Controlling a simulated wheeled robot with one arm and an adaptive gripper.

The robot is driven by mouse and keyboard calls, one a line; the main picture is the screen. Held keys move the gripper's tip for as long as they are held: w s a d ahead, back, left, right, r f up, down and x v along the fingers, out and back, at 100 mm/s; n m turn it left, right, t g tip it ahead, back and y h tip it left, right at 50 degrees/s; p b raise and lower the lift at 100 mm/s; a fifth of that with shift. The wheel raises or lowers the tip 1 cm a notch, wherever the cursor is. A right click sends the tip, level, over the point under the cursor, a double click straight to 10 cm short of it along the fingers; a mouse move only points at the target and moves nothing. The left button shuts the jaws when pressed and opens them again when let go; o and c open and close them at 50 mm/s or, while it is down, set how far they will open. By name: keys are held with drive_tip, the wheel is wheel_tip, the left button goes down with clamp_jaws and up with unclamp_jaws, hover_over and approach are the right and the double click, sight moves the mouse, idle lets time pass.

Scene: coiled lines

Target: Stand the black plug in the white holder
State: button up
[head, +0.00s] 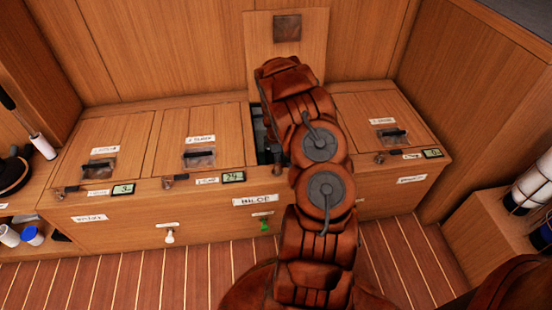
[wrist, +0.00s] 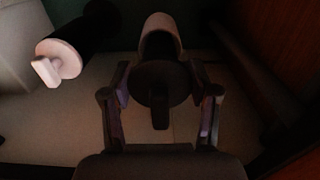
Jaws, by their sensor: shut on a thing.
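The black plug (wrist: 158,84), a dark disc with an upright tab, is between the two fingers of my gripper (wrist: 163,92) in the wrist view. My gripper is shut on it. A pale, rounded tube, seemingly the white holder (wrist: 161,24), shows directly behind the plug. The plug overlaps its lower part, and I cannot tell whether it is seated in it or only in front of it. In the head view my arm reaches into an open locker compartment, and it hides my gripper, the plug and the holder.
A white plug-like piece (wrist: 57,62) with a tab adjoins a dark cylinder (wrist: 97,22) at left in the wrist view. The compartment is dim, with a wall close at right. In the head view the raised lid (head: 285,65) stands behind; neighbouring lids (head: 199,141) are closed.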

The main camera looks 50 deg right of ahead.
drive_tip(key=shift+f, duration=1.05)
drive_tip(key=shift+r+p, duration=0.45)
drive_tip(key=shift+p, duration=0.2)
drive_tip(key=shift+p, duration=0.7)
idle(1.0)
drive_tip(key=shift+f, duration=0.45)
idle(0.7)
drive_tip(key=shift+r+p, duration=0.45)
drive_tip(key=shift+p, duration=0.2)
drive_tip(key=shift+p, duration=0.75)
idle(1.0)
drive_tip(key=shift+f, duration=0.45)
idle(0.6)
